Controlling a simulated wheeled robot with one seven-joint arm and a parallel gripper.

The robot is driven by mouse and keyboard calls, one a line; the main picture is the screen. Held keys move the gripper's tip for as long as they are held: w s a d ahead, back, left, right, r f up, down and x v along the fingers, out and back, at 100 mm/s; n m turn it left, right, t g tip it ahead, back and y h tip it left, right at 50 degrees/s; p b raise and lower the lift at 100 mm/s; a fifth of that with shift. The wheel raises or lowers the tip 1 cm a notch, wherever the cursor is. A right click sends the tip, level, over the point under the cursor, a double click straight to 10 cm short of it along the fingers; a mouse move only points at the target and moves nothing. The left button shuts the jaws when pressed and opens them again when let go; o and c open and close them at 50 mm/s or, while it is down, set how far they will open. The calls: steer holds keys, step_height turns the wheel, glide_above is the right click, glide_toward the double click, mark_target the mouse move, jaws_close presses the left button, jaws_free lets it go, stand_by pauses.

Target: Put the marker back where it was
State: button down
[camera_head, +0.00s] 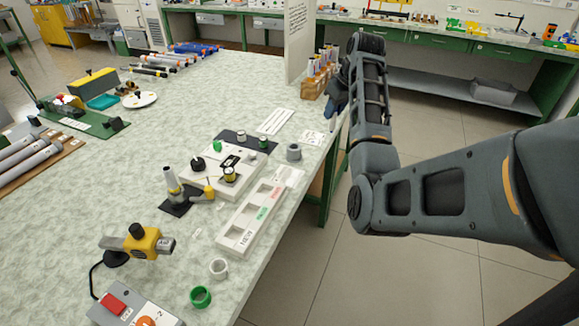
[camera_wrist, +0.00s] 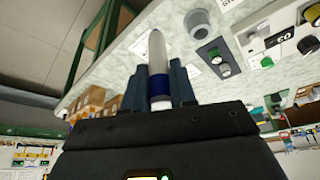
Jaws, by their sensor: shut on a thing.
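The marker (camera_wrist: 157,52) is a pale, tapered stick with a blue band, seen in the wrist view. My gripper (camera_wrist: 157,80) is shut on it, with one dark blue finger on each side of the band. In the head view my gripper (camera_head: 337,97) is over the table's right edge, beside a brown wooden holder (camera_head: 311,91) with several upright, marker-like sticks. The holder's slots are too small to make out. Brown blocks also show at the left of the wrist view (camera_wrist: 92,100).
A white panel (camera_head: 297,42) stands behind the holder. A grey ring (camera_head: 293,152), a white labelled tray (camera_head: 240,229) and a white fixture plate (camera_head: 217,176) lie nearer on the table (camera_head: 215,115). The floor is open right of the table.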

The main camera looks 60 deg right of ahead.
steer(key=shift+w+a+f, duration=0.15)
steer(key=shift+w+a, duration=0.05)
steer(key=shift+a, duration=0.05)
steer(key=shift+w+a+f+p, duration=0.3)
steer(key=shift+w+a+f, duration=0.25)
steer(key=shift+w+f, duration=1.2)
steer(key=shift+w+a+f+p, duration=0.3)
steer(key=shift+w+a+f, duration=0.2)
steer(key=shift+w+f, duration=1.3)
steer(key=shift+w+a+f+p, duration=0.3)
steer(key=shift+w+a+f, duration=0.25)
steer(key=shift+w+f, duration=1.2)
steer(key=shift+f, duration=0.15)
steer(key=c, duration=0.9)
jaws_free()
steer(key=v, duration=1.2)
steer(key=shift+r+b, duration=0.2)
steer(key=shift+b, duration=0.15)
